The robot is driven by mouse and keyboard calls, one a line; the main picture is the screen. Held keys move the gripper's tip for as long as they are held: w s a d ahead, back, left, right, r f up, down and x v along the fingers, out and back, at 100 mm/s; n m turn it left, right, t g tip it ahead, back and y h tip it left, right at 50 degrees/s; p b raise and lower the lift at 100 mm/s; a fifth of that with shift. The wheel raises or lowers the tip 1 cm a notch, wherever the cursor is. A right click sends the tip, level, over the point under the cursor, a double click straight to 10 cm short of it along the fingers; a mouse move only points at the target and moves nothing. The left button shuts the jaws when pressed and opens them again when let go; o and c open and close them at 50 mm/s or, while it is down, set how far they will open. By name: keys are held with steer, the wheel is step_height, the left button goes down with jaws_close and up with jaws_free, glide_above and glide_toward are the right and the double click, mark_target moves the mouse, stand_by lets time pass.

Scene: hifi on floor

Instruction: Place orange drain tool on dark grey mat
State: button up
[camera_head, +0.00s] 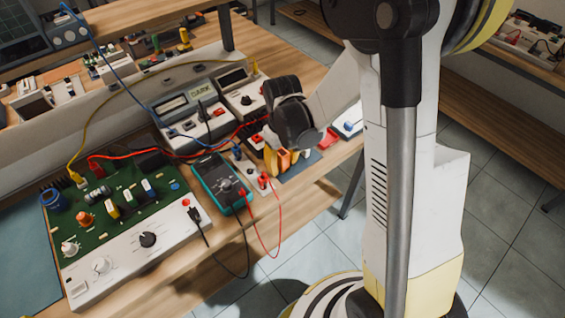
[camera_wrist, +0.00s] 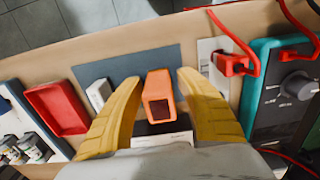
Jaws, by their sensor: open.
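The orange drain tool (camera_wrist: 160,96), a block with a square hollow end, is between the two yellow fingers of my gripper (camera_wrist: 160,79) in the wrist view. There is a gap on each side of it, and the fingers are open. The dark grey mat (camera_wrist: 150,59) lies behind and around the tool. The tool appears over or on the mat; I cannot tell whether its base touches it. In the head view, my gripper (camera_head: 281,158) is at the bench edge, with the orange tool (camera_head: 284,160) partly hidden by the fingers and the mat (camera_head: 303,164) partly showing.
A small white piece (camera_wrist: 98,94) is at the mat's side, with a red tray (camera_wrist: 58,108) beyond it. A teal multimeter (camera_head: 222,184) with red and black leads and a red plug (camera_wrist: 232,64) are close on the other side. Circuit board gear (camera_head: 120,215) fills the near bench.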

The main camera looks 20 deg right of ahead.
mark_target(283, 153)
step_height(283, 153, up, 13)
steer(key=p, duration=0.4)
steer(key=shift+s+f+p, duration=0.1)
steer(key=shift+f+p, duration=0.1)
steer(key=shift+p, duration=0.15)
steer(key=s+r+m+t, duration=0.3)
steer(key=s+r+t, duration=0.4)
steer(key=s+r, duration=0.5)
steer(key=shift+s+r+m, duration=0.3)
steer(key=shift+r, duration=0.05)
